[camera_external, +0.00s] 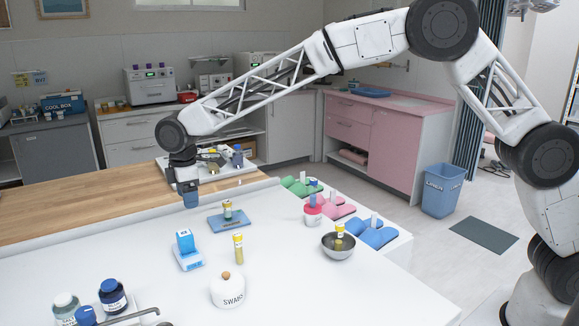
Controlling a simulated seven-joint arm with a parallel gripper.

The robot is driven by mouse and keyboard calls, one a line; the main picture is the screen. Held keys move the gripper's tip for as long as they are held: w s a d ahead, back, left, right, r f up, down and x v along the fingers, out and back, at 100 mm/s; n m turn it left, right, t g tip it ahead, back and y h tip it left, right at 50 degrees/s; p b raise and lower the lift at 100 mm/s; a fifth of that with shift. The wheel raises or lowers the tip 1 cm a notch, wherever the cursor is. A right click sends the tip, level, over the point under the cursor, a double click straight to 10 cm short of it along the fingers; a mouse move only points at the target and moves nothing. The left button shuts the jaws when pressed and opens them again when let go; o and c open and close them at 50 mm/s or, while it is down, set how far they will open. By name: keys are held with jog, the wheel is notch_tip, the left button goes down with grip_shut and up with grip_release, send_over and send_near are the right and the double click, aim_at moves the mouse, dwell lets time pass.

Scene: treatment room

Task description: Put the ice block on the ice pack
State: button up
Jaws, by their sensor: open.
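A blue block with a white mark on its face (185,241), likely the ice block, stands upright on a small pale blue-and-white base (189,261) on the white table. A flat blue pad (216,224), likely the ice pack, lies to its right and a little farther back. A small yellow-capped vial (227,210) stands on the pad. My gripper (190,202) points down above the table, behind the block and left of the pad. It is open. A blue shape shows at its tip; its fingers are too small to make out clearly.
A yellow vial (239,248), a white SWABS jar (228,291) and a metal bowl (338,250) holding a vial stand nearby. Bottles (113,296) and a metal tube are at front left. Green, pink and blue holders (378,236) line the right edge. A tray (214,172) stands behind my gripper.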

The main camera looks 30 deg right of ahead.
jog(key=d+r+m, duration=0.2)
jog(key=d+r, duration=0.4)
jog(key=d, duration=0.6)
jog(key=d+r+m, duration=0.2)
jog(key=d+r, duration=0.3)
jog(key=d, duration=0.6)
jog(key=s+d+r+m+t, duration=0.1)
jog(key=s+d+r+m, duration=0.2)
jog(key=d, duration=0.8)
jog(key=s+d+r+m, duration=0.2)
jog(key=s+d+r, duration=0.25)
jog(key=d, duration=0.65)
jog(key=s+d+m+t, duration=0.1)
jog(key=s+d+m, duration=0.3)
jog(key=s+d, duration=1.2)
jog(key=s+d+f+m, duration=0.2)
jog(key=s+d, duration=0.3)
jog(key=s, duration=0.3)
jog(key=s+d+f+m, duration=0.2)
jog(key=s+d+f, duration=0.2)
jog(key=s, duration=0.5)
jog(key=shift+d+f+m+t, duration=0.3)
jog(key=shift+d+f+m, duration=0.1)
jog(key=shift+d, duration=0.5)
